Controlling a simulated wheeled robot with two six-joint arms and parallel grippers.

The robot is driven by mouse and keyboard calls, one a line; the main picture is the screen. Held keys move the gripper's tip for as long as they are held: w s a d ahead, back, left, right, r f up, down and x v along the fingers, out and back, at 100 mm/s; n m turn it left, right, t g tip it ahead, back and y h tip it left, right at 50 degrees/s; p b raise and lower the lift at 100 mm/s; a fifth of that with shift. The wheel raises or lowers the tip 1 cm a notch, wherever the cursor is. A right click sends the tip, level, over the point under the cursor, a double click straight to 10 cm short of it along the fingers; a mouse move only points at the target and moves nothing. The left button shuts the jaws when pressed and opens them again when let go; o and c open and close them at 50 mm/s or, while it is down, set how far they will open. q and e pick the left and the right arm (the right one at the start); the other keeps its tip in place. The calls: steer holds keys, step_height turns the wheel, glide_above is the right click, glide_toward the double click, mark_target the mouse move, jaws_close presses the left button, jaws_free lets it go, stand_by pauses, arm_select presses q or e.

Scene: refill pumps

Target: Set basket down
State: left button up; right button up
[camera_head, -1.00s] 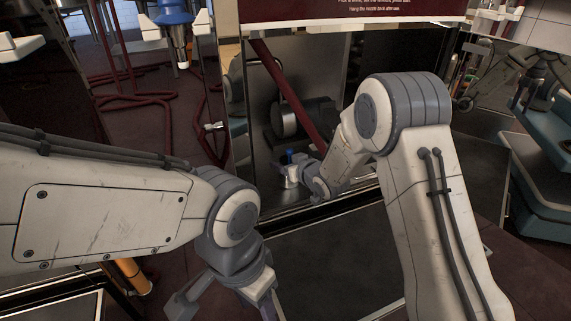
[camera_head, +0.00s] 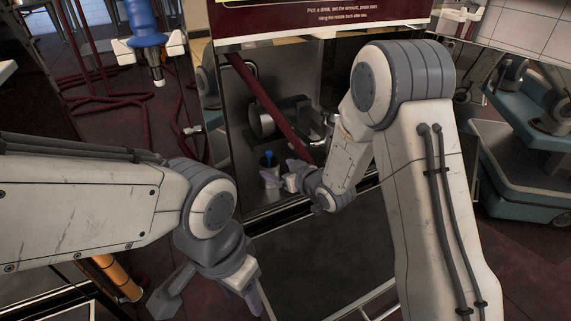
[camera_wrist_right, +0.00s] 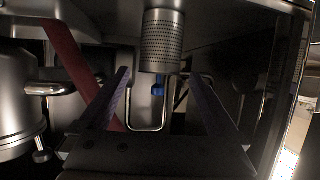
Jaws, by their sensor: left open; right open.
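A perforated metal cylinder, which looks like the basket (camera_wrist_right: 163,40), shows at the top of the right wrist view, with a blue part below it and a wire loop nearby. In the head view a small pale cup-like thing with a blue top (camera_head: 270,174), probably the same basket, stands inside the metal cabinet. My right gripper (camera_head: 288,176) is just to its right. In the wrist view its two dark fingers (camera_wrist_right: 161,78) are apart with nothing clamped between them. The basket's underside is unclear. My left gripper (camera_head: 210,298) is open and empty at the lower left.
A slanting dark red bar (camera_head: 268,105) crosses the cabinet opening close to my right gripper. A rounded metal vessel (camera_wrist_right: 15,95) stands left of my right fingers. A blue-and-white nozzle (camera_head: 145,30) hangs at upper left. A dark flat surface (camera_head: 320,250) lies in front.

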steer(key=s+r+g+h, duration=0.2)
steer(key=s+g, duration=0.2)
steer(key=s, duration=0.8)
steer(key=s+d+r+g+h, duration=0.1)
steer(key=s+r+g, duration=0.2)
steer(key=s, duration=0.9)
steer(key=s+r+n+g+h, duration=0.1)
steer(key=s+r+g+h, duration=0.1)
steer(key=s, duration=1)
steer(key=r+g, duration=0.1)
steer(key=g, duration=0.1)
steer(key=shift+s+d+g+h+p, duration=0.25)
steer(key=shift+s+g+h+p, duration=0.05)
steer(key=shift+s, duration=0.05)
step_height(320, 180, up, 52)
steer(key=p, duration=5.2)
